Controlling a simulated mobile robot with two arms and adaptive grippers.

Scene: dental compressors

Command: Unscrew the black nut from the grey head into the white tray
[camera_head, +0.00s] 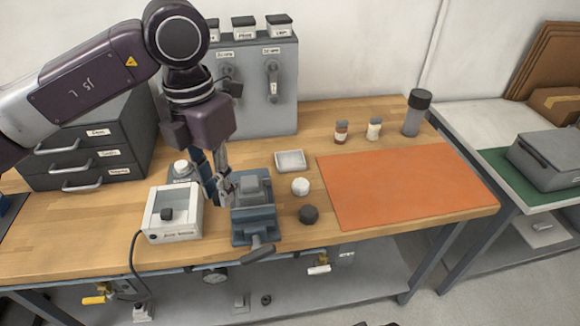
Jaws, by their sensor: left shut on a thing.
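My left gripper (222,190) points down at the left side of the blue vise (254,222). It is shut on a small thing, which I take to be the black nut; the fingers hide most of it. The grey head (252,185) sits in the vise, right beside the fingertips. I cannot tell whether the nut is still on the head's thread. The white tray (290,160) lies on the bench behind and right of the vise and looks empty. My right gripper is not in view.
A white box (172,213) with a cable stands left of the vise. A white round piece (300,187) and a dark round piece (309,214) lie to its right. An orange mat (400,185) is clear, with bottles (374,129) behind. Dark drawers (85,155) stand at left.

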